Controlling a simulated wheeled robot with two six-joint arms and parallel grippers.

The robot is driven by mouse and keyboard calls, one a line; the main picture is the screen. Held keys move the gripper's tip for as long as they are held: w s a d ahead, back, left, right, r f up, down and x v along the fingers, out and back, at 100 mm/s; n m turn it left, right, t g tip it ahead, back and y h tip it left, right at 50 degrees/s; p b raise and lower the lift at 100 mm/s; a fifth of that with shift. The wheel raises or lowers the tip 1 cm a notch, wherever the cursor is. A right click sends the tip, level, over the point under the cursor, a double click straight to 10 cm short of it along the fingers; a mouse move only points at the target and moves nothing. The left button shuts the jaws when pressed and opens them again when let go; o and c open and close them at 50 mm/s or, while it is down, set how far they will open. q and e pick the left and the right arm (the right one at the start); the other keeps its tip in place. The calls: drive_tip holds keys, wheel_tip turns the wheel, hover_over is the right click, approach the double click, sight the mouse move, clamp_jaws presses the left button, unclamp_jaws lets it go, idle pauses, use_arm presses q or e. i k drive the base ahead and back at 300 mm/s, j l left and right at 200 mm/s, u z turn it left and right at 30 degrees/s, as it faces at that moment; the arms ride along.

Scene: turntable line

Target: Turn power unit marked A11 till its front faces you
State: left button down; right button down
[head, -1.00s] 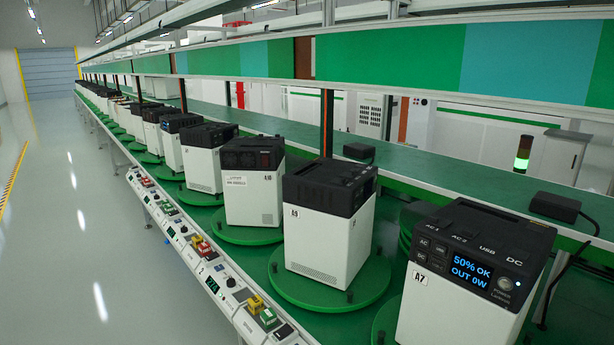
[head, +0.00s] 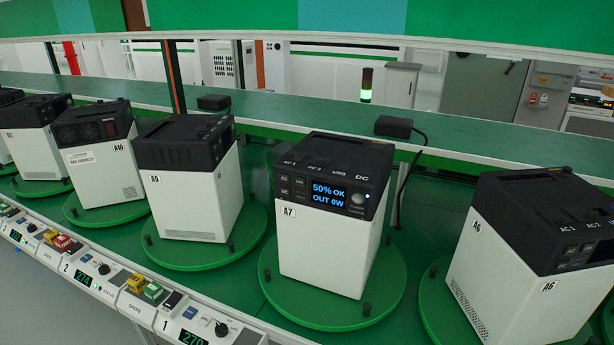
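No unit in the head view shows a label I can read as A11. White power units with black tops stand on round green turntables. One is marked A10 (head: 100,160), with its label side toward me. To its left is a unit (head: 38,155) whose small label I cannot read. It stands on its own turntable (head: 38,188). Another unit (head: 4,140) is cut off by the left edge. Neither of my grippers is in view.
Units A9 (head: 190,190), A7 (head: 330,240) with a lit display, and A6 (head: 530,270) stand to the right. A control rail (head: 110,280) with switches and small displays runs along the front. A green shelf (head: 290,130) runs behind, bearing black adapters (head: 395,127).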

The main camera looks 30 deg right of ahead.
sight(21, 188)
drive_tip(key=i+j+u, duration=0.9)
drive_tip(key=i+u, duration=0.5)
drive_tip(key=i, duration=1.4)
drive_tip(key=i+j+z, duration=0.1)
drive_tip(key=i+z, duration=0.3)
drive_tip(key=i+j+z, duration=0.3)
drive_tip(key=i+z, duration=0.15)
drive_tip(key=i+j+z, duration=0.85)
drive_tip(key=j, duration=0.15)
drive_tip(key=i+j+z, duration=0.2)
drive_tip(key=j+z, duration=0.2)
drive_tip(key=j, duration=0.2)
drive_tip(key=i+j+z, duration=0.1)
drive_tip(key=j+z, duration=0.35)
drive_tip(key=j, duration=0.25)
